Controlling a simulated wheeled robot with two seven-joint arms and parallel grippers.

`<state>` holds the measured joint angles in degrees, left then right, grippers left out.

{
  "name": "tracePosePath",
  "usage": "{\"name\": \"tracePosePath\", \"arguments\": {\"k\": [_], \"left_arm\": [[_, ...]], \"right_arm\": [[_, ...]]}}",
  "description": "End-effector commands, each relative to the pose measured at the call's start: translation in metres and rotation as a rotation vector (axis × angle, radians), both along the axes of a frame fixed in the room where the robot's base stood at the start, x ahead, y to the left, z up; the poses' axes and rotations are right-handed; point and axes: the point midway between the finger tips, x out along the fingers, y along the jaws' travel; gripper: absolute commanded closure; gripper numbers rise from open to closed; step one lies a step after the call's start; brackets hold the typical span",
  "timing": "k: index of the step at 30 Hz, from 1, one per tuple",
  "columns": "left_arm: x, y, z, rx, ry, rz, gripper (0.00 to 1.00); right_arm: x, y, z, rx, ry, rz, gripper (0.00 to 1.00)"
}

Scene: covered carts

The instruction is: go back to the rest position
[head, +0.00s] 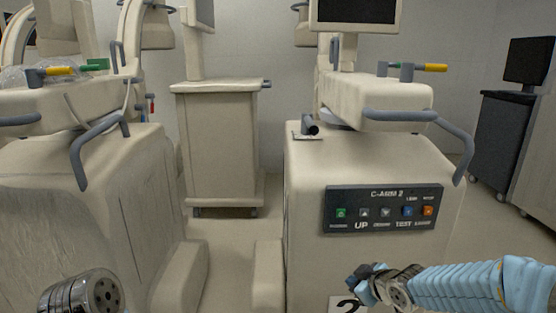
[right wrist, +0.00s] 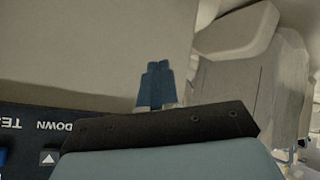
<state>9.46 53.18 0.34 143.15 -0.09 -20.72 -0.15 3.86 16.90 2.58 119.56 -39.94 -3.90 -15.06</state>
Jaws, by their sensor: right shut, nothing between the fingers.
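My right arm, in a light blue sleeve, comes in from the lower right in the head view. Its gripper (head: 356,276) is below the control panel (head: 380,210) marked C-ARM 2, apart from it. In the right wrist view the dark blue fingers (right wrist: 156,72) are together with nothing between them. The panel (right wrist: 30,130) shows upside down at lower left there, partly hidden by my wrist. A metal part of my left arm shows at the lower left in the head view; the left gripper itself is not seen.
The panel sits on a cream C-arm cart (head: 310,185) with grey handles (head: 455,140). Another covered cart (head: 90,200) stands at left. A cream cabinet (head: 218,140) stands behind. Bare floor (head: 228,265) shows between the carts. A dark monitor cart (head: 500,135) is at far right.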

Motion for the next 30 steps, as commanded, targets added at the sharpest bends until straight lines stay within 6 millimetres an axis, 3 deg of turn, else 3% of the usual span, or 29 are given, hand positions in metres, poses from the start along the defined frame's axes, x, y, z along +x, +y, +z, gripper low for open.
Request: {"name": "tracePosePath", "arguments": {"k": [1, 5, 6, 9, 12, 15, 18, 21, 30], "left_arm": [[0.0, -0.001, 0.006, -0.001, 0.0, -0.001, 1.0], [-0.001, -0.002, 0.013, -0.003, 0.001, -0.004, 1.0], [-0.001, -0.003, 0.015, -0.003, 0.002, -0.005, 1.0], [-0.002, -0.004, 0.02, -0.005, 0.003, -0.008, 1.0], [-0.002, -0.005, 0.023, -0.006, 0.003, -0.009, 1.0], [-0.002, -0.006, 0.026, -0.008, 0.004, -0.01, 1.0], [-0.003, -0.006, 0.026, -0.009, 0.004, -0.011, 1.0], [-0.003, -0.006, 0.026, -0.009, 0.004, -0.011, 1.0], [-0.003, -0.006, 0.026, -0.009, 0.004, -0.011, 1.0]], "right_arm": [[-0.015, 0.013, -0.041, 0.072, 0.106, -0.031, 1.0], [-0.071, 0.043, -0.137, 0.256, 0.38, -0.174, 1.0], [-0.093, 0.05, -0.163, 0.303, 0.466, -0.23, 1.0], [-0.152, 0.065, -0.217, 0.389, 0.666, -0.381, 1.0], [-0.207, 0.074, -0.251, 0.43, 0.823, -0.525, 1.0], [-0.248, 0.078, -0.271, 0.443, 0.928, -0.635, 1.0], [-0.27, 0.079, -0.279, 0.445, 0.98, -0.698, 1.0], [-0.277, 0.08, -0.282, 0.444, 0.999, -0.72, 1.0], [-0.276, 0.08, -0.282, 0.444, 0.996, -0.718, 1.0]]}}
